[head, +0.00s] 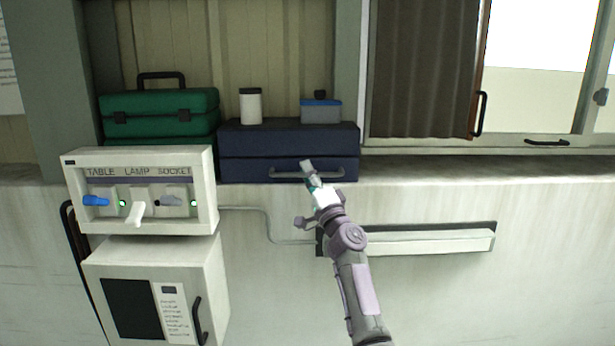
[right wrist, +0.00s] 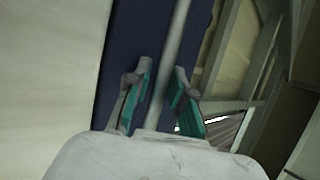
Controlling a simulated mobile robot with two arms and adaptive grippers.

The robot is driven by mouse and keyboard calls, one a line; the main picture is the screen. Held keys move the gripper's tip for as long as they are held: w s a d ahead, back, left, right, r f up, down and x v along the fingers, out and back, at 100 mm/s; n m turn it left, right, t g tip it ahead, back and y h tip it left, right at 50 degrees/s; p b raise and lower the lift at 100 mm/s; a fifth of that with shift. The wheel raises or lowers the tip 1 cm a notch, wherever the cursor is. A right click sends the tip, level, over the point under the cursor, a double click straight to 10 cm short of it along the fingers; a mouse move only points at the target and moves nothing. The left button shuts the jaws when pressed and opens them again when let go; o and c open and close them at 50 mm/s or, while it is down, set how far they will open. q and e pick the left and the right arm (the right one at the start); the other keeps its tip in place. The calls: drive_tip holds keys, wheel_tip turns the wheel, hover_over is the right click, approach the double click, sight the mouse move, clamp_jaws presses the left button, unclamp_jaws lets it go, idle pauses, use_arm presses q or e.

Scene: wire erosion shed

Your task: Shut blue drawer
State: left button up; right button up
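The dark blue drawer unit (head: 235,140) stands on the ledge and has two tiers. Its lower blue drawer (head: 238,171) has a grey bar handle (head: 285,174). From the head view I cannot tell how far the drawer stands out. My right gripper (head: 311,176) is at the right part of the handle, in front of the drawer. In the right wrist view the blue drawer front (right wrist: 122,60) lies behind the handle bar (right wrist: 172,60). The teal-padded fingers of my right gripper (right wrist: 163,88) are apart, with the bar between them. My left gripper is not in view.
A white jar (head: 250,106) and a blue-lidded container (head: 321,111) stand on the unit. A green toolbox (head: 160,114) is left of it. A switch panel (head: 140,160) with levers juts out at lower left, above a white cabinet (head: 205,280). The ledge to the right is clear.

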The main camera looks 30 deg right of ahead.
drive_tip(key=shift+w+f, duration=0.1)
idle(0.3)
drive_tip(key=shift+s+f, duration=0.2)
drive_tip(key=d+v, duration=0.1)
drive_tip(key=v, duration=1)
drive_tip(key=shift+s+a, duration=0.35)
drive_tip(key=shift+a, duration=0.2)
drive_tip(key=shift+f, duration=0.1)
